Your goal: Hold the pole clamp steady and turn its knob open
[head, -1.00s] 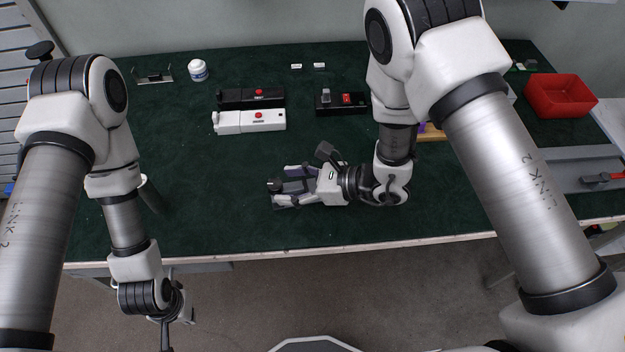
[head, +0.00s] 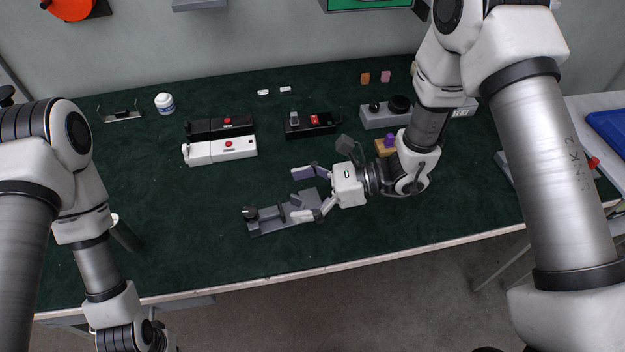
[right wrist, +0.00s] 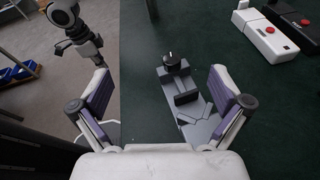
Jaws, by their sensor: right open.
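The pole clamp (head: 280,214) is a grey, long, flat piece lying on the green table top. Its dark round knob (head: 250,213) stands at its left end in the head view. My right gripper (head: 302,194) is wide open and empty, at the clamp's right end. In the right wrist view the clamp (right wrist: 198,118) and its black knob (right wrist: 174,59) lie ahead between the spread fingers, nearer the right one. I cannot tell the gripper's height above it. My left gripper is at the bottom left of the head view, mostly cut off, away from the clamp.
White (head: 222,150) and black (head: 219,127) boxes with red buttons lie behind the clamp. A black switch box (head: 311,124), a white jar (head: 165,104) and a grey box (head: 380,117) stand farther back. The table's front edge (head: 300,269) is close. Table left of the clamp is clear.

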